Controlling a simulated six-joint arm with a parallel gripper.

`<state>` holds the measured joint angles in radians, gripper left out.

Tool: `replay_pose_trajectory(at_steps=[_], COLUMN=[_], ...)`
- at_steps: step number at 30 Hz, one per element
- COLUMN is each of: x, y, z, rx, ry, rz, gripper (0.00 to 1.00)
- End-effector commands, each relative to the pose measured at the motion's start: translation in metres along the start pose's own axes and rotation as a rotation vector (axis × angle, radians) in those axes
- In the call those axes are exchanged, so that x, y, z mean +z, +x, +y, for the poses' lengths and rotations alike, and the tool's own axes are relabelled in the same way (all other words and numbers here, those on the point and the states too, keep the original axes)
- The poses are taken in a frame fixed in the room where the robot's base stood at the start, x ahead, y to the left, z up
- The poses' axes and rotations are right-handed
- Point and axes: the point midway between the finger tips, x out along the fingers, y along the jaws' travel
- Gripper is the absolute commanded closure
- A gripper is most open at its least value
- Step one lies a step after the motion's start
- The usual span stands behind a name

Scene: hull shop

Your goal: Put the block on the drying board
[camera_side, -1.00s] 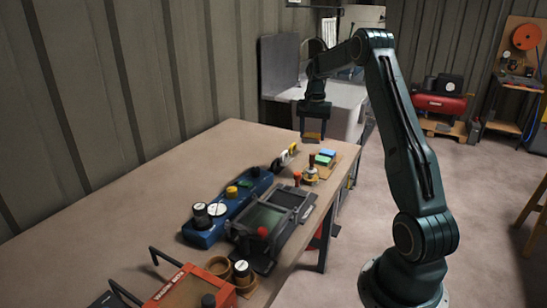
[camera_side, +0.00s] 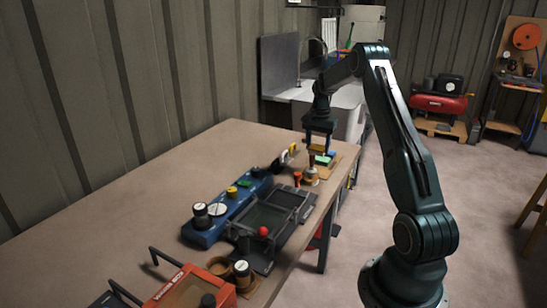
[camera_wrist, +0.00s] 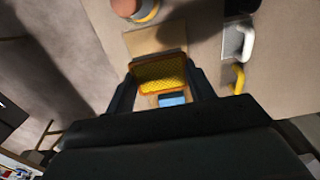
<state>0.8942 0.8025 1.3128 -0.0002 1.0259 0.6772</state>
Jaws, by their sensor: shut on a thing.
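My gripper (camera_side: 318,147) is shut on a yellow-orange block. In the wrist view the block (camera_wrist: 160,75), with a dotted or meshed face, sits between the two fingers (camera_wrist: 160,80). The drying board is a tan wooden board (camera_wrist: 150,38) beneath the block; in the side view it lies near the table's right edge. A blue block (camera_wrist: 172,99) lies on it close to the held one, and a green block (camera_side: 324,160) also shows there. My gripper stands low over the board. I cannot tell whether the held block touches it.
A knobbed, light-coloured object (camera_side: 310,174) stands just in front of the board. White- and yellow-handled tools (camera_wrist: 238,78) lie beside it. A blue tray (camera_side: 228,212) with jars, a dark frame (camera_side: 270,217) and a red box (camera_side: 190,288) are nearer. The table's left side (camera_side: 130,205) is clear.

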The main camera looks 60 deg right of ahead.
Motion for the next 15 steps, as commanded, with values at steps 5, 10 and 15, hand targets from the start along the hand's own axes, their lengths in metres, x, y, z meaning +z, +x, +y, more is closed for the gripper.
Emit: replay_pose_trajectory(at_steps=[5,10,15], x=[0.0,0.0,0.0], y=[0.005,0.014,0.027], z=[0.0,0.0,0.0], rx=[0.001,0.001,0.002], ry=[0.0,0.0,0.0], rz=[-0.001,-0.001,-0.001], gripper=[0.67,0.67,0.67])
